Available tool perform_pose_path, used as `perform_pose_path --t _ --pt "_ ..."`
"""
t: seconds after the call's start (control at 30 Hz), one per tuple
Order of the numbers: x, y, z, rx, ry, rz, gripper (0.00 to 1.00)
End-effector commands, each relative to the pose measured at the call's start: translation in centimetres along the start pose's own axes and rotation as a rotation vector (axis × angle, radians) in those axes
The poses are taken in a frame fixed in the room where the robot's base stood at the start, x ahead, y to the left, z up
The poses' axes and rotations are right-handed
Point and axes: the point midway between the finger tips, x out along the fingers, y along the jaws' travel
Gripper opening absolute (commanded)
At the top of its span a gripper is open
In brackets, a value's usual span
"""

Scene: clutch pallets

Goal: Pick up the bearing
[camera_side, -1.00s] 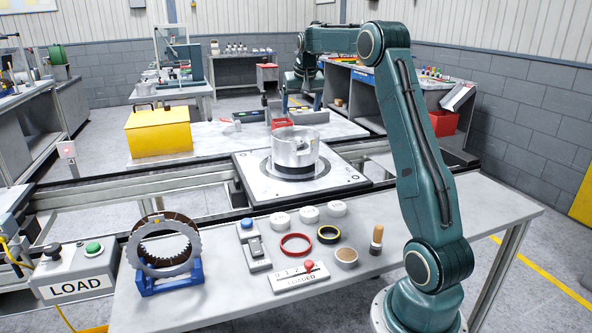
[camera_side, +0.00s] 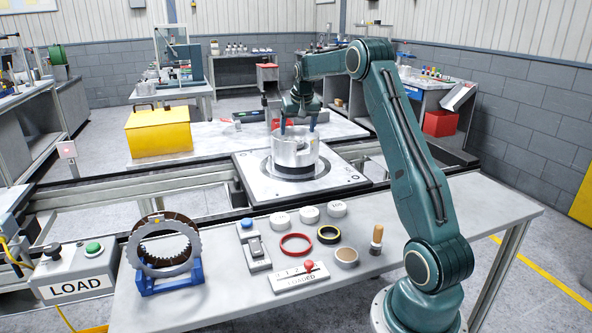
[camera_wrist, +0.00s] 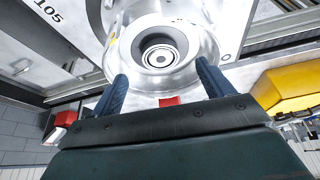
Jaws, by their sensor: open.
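A silver cylindrical housing (camera_side: 294,158) stands on the square pallet (camera_side: 340,183). In the wrist view I look down into the housing (camera_wrist: 198,50). A round, ringed metal part that looks like the bearing (camera_wrist: 160,57) sits in its middle; in the side view the housing wall hides it. My gripper (camera_side: 298,127) is over the housing, its fingers pointing down near the rim. In the wrist view my gripper (camera_wrist: 162,84) shows its two blue fingers spread apart with nothing between them. I cannot tell whether they touch the housing.
A yellow box (camera_side: 160,132) stands left on the back table.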

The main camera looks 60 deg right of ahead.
Motion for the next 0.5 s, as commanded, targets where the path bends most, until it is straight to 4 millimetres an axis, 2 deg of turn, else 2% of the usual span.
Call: perform_pose_path --t 0.23,0.5 --pt "0.9 0.0 0.0 0.0 -0.003 0.0 0.8" --pt "3.9 -0.1 -0.1 0.0 -0.003 0.0 0.8"
